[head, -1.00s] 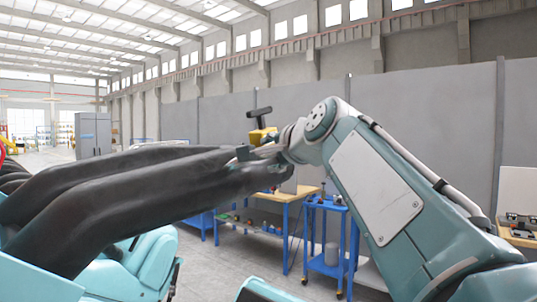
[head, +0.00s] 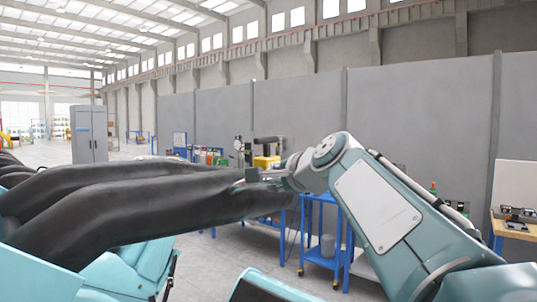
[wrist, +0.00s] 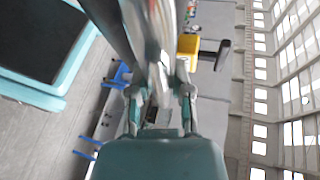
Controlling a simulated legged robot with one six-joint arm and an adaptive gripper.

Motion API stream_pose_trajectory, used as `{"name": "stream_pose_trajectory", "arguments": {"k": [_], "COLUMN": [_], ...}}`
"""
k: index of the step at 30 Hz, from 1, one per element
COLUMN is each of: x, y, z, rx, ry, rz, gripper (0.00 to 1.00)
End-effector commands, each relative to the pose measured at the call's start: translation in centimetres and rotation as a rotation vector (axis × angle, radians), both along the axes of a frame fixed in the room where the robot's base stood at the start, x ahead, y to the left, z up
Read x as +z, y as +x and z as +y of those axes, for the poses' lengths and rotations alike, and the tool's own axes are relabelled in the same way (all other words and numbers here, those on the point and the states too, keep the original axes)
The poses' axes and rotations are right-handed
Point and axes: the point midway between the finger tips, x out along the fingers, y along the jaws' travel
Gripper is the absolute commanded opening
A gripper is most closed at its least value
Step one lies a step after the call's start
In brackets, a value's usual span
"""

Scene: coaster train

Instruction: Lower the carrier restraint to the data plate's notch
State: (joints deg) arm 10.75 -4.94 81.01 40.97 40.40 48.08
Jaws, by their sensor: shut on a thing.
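The carrier restraint (head: 120,200) is a pair of thick black padded arms reaching from the left edge toward the middle of the head view, nearly level. My gripper (head: 272,177) is shut on the restraint near its far end. In the wrist view, the fingers of my gripper (wrist: 160,95) stand either side of a blurred grey and black part of the restraint (wrist: 155,45). A yellow block with a black T-shaped top (head: 266,162) shows just beyond the grip. I cannot make out the data plate or its notch in either view.
Teal car bodywork (head: 120,275) lies under the restraint. A teal-edged dark panel (head: 262,288) stands at the bottom middle. A blue cart (head: 322,240) and workbenches stand behind my arm. A grey cabinet (head: 88,133) is far left. Open floor lies between.

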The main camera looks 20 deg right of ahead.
Motion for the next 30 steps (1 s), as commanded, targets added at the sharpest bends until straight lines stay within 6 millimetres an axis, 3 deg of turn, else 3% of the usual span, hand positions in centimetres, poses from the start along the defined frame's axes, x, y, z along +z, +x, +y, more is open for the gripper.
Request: {"name": "stream_pose_trajectory", "arguments": {"k": [1, 6, 15, 21, 30], "x": [-2.2, -8.0, -16.9, -20.7, -23.0], "y": [0.2, 0.5, -0.2, -0.8, -1.3], "z": [-0.4, -0.8, 0.1, 1.0, 1.6], "rx": [-0.003, -0.004, -0.002, -0.003, -0.003], "ry": [0.032, 0.148, 0.329, 0.410, 0.458], "rz": [0.036, 0.119, 0.250, 0.307, 0.342], "gripper": [0.00, 0.00, 0.00, 0.00, 0.00]}}
